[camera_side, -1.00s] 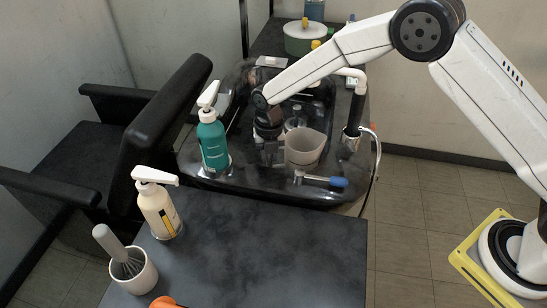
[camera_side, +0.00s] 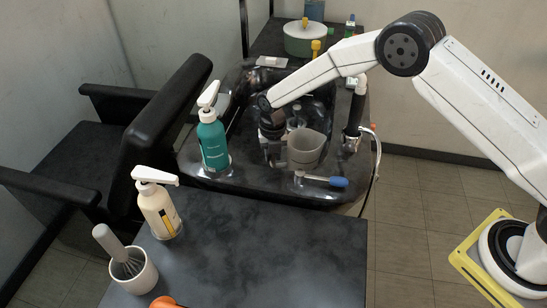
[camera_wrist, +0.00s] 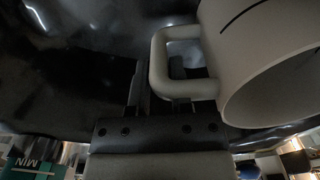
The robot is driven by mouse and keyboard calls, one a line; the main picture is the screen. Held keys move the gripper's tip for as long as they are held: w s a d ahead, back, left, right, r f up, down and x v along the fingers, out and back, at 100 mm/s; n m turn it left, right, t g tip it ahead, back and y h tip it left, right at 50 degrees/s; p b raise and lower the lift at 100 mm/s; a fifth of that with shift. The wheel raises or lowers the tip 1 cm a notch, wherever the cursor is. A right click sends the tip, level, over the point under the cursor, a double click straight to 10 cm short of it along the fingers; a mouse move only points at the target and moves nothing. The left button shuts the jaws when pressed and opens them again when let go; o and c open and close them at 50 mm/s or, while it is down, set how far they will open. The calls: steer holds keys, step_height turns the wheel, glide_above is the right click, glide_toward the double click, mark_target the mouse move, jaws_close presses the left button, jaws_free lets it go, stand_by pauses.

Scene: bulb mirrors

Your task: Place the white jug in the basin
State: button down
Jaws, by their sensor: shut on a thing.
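The white jug (camera_side: 306,150) looks pale grey and roughly upright, over the front part of the black basin (camera_side: 248,188). I cannot tell whether its base touches the basin. My gripper (camera_side: 279,153) is just left of the jug and shut on its handle. In the wrist view the jug (camera_wrist: 262,50) fills the upper right, with its open mouth toward the lower right. Its looped handle (camera_wrist: 160,62) runs down to my gripper (camera_wrist: 152,100). The fingertips are dark and hard to make out there.
A teal pump bottle (camera_side: 213,146) stands on the basin's left rim. A blue-ended handle (camera_side: 338,182) lies on the front rim. A black and white tap-like fitting (camera_side: 354,118) stands at right. A cream pump bottle (camera_side: 158,208) and a whisk cup (camera_side: 134,272) stand on the front counter (camera_side: 265,250).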

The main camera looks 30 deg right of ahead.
steer(key=shift+f, duration=0.15)
steer(key=c, duration=0.5)
jaws_free()
steer(key=shift+c, duration=0.2)
step_height(320, 180, up, 12)
steer(key=shift+r, duration=0.15)
stand_by(0.7)
